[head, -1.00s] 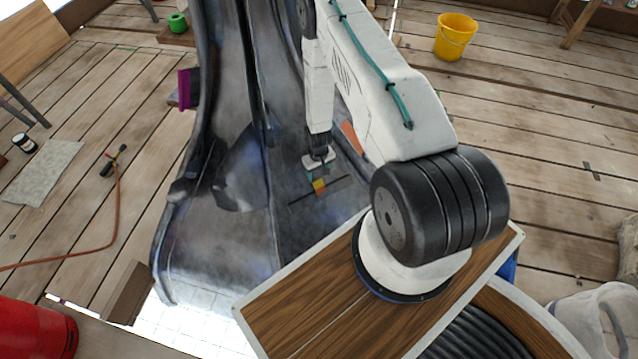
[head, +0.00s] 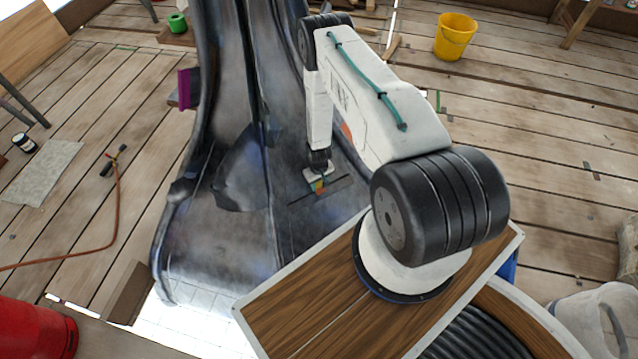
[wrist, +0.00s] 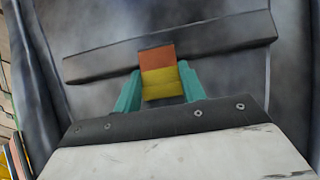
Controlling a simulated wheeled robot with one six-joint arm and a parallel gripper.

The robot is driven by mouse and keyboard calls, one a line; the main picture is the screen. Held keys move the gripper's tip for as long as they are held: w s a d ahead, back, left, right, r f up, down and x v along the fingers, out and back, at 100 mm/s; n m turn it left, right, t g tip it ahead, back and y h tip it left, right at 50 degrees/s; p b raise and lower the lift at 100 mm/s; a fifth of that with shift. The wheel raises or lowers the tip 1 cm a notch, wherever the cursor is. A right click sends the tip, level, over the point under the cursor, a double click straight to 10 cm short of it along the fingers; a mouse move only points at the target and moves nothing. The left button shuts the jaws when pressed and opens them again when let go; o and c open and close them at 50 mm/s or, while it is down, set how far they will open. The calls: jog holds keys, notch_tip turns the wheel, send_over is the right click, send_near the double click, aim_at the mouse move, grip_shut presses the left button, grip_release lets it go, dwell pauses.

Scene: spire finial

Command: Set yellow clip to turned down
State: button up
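The yellow clip (wrist: 160,82) is a small block with an orange part (wrist: 157,54) joined at its upper end in the wrist view. It sits at a long dark strip (wrist: 222,38) on the grey spire surface. My gripper (wrist: 160,84) has teal fingers, one on each side of the clip, with no clear gap at their tips. Which way the clip is turned is hard to tell.
The dark, curved spire (head: 235,235) fills the middle of the head view. A magenta piece (head: 184,88) juts from its left side. A yellow bucket (head: 455,37) stands on the plank floor at right. A hose (head: 115,220) lies on open planks at left.

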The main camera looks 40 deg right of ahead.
jog(key=shift+c, duration=1)
jog(key=shift+w+f+g, duration=0.15)
jog(key=shift+w+g, duration=0.15)
jog(key=shift+g, duration=0.4)
jog(key=o, duration=1)
jog(key=r, duration=0.5)
jog(key=w+r, duration=0.1)
jog(key=r, duration=0.1)
jog(key=shift+d+r, duration=0.1)
jog(key=shift+r, duration=0.25)
